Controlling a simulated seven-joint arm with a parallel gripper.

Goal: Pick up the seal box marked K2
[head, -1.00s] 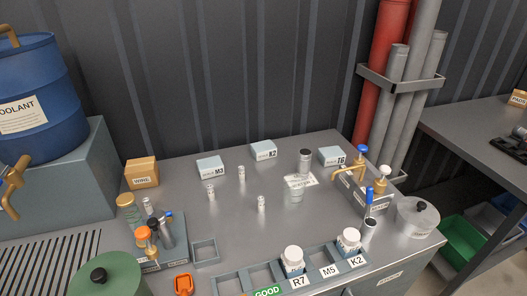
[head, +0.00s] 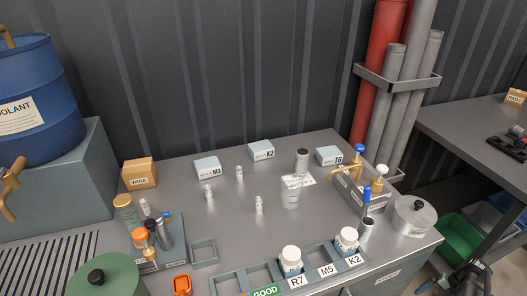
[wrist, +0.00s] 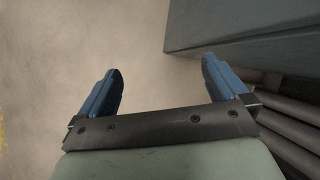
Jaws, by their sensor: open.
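The seal box marked K2 (head: 261,151) is a small pale blue box at the back of the grey bench, near the wall, in the head view. Similar boxes marked M3 (head: 207,167) and T6 (head: 329,156) stand to its left and right. My gripper (wrist: 162,70) shows in the wrist view with its two blue fingers wide apart and nothing between them. It is over bare floor beside a grey cabinet edge, away from the box. The K2 box is not in the wrist view.
Small white vials (head: 259,205) and a clear jar (head: 291,193) stand in front of the boxes. A compartment rack (head: 228,284) with white-capped jars lines the front. A tool caddy (head: 352,190) stands right.

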